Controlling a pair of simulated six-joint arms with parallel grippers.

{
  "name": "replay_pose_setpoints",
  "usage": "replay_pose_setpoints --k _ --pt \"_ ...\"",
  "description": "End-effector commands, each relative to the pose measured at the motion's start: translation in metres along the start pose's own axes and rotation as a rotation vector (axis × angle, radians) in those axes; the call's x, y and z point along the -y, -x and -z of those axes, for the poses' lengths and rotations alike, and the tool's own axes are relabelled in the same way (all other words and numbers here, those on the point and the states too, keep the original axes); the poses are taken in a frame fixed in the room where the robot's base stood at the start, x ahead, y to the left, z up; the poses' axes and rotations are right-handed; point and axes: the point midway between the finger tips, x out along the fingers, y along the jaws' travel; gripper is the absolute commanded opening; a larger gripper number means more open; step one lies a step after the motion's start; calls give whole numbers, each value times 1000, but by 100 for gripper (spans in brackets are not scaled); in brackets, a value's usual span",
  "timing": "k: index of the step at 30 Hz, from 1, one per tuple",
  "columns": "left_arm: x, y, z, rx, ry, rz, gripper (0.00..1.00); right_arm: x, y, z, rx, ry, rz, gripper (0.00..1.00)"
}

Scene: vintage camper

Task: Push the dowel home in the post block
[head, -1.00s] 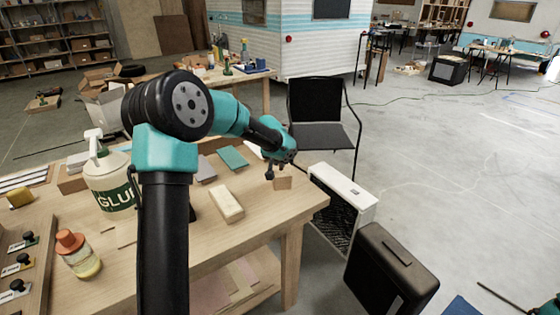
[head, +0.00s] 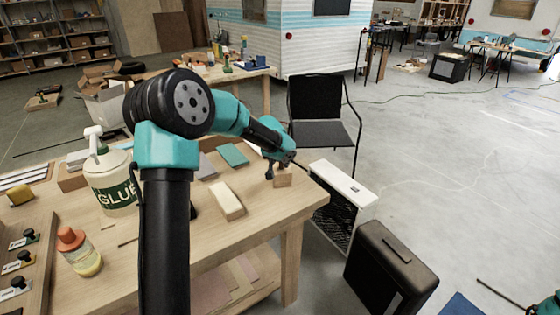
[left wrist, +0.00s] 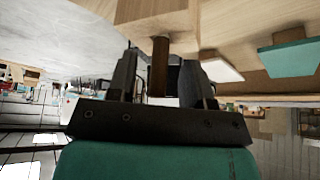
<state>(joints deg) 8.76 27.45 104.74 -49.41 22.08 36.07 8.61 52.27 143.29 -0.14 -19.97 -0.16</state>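The post block (head: 284,181) is a small light-wood block near the right end of the workbench. In the left wrist view the block (left wrist: 155,14) is at the top, with the brown dowel (left wrist: 159,68) sticking out of it. My left gripper (head: 279,167) is at the block. In the left wrist view its two dark fingers stand apart, one on each side of the dowel, with visible gaps. I cannot tell how deep the dowel sits in the block. My right gripper is not in view.
On the workbench (head: 262,224) are a pale wood block (head: 227,201), a teal pad (head: 233,155), a glue bottle (head: 112,190) and an orange-capped bottle (head: 80,254). A white-topped unit (head: 342,183) and black case (head: 392,268) stand right of the bench.

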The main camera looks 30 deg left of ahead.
Motion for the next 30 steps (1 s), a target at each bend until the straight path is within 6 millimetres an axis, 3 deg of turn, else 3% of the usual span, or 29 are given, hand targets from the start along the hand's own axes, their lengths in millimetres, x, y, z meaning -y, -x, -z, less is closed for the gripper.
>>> replay_pose_setpoints --k 8,14,30 --pt "0 2 0 0 0 0 46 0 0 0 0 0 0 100" --pt "0 17 1 -3 0 0 46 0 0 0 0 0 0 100" --pt "0 116 1 -4 1 0 46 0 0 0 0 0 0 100"
